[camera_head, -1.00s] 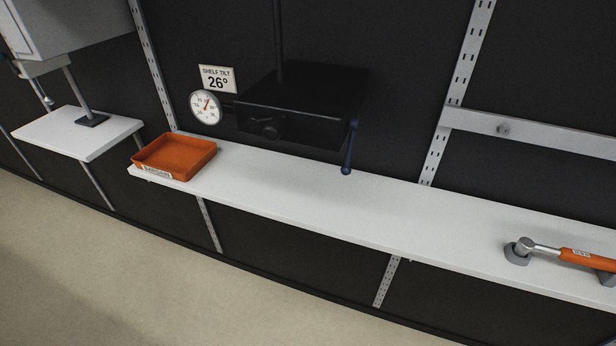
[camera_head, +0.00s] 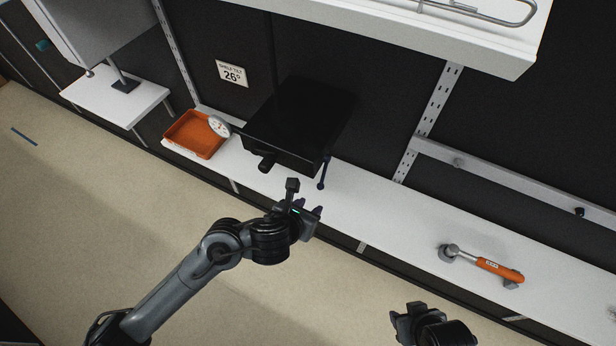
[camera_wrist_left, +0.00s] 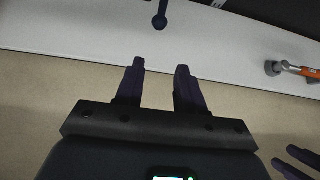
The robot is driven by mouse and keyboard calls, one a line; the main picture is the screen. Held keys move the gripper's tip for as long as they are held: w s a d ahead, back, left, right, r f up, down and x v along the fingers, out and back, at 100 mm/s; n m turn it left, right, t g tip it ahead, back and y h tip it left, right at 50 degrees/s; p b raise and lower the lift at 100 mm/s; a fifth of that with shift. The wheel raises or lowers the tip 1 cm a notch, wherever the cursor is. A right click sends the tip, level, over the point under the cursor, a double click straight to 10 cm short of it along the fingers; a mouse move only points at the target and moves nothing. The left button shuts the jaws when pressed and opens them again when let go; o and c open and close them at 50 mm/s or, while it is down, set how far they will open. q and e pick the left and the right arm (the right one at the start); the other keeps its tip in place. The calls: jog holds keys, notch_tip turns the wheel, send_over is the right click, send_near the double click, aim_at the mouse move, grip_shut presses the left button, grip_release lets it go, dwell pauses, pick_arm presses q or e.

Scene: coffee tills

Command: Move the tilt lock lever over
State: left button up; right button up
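The tilt lock lever (camera_head: 324,172) is a dark blue lever with a ball end. It hangs down at the right side of a black box (camera_head: 295,125) above the white shelf. In the left wrist view its ball end (camera_wrist_left: 160,22) shows at the top, beyond the fingertips. My left gripper (camera_head: 305,209) is in front of the shelf edge, below the lever and apart from it. In the left wrist view its two fingers (camera_wrist_left: 159,66) are spread with nothing between them. My right gripper (camera_head: 408,312) is low in the head view, away from the lever; its fingers show poorly.
A round dial gauge (camera_head: 219,126) and a "SHELF TILT 26°" sign (camera_head: 232,74) are left of the box. An orange tray (camera_head: 197,135) sits on the shelf's left end. A torque wrench with orange handle (camera_head: 498,270) lies right. The white shelf (camera_head: 385,208) between is clear.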

aim_at(319, 187)
pick_arm(q)
jog(key=shift+t, duration=0.3)
jog(key=w+d+b, duration=0.1)
jog(key=w+b, duration=0.1)
jog(key=w+f+b, duration=0.1)
jog(key=w+b, duration=0.1)
jog(key=w+d+f+b, duration=0.1)
jog(key=w+b, duration=0.1)
jog(key=w, duration=0.1)
jog(key=shift+d+f+b, duration=0.2)
jog(key=shift+d+b, duration=0.1)
jog(key=shift+b, duration=0.05)
jog(key=shift+r+p, duration=0.4)
jog(key=shift+p, duration=0.05)
jog(key=shift+c, duration=1)
jog(key=shift+s, duration=0.1)
jog(key=c, duration=0.4)
pick_arm(e)
notch_tip(319, 187, down, 5)
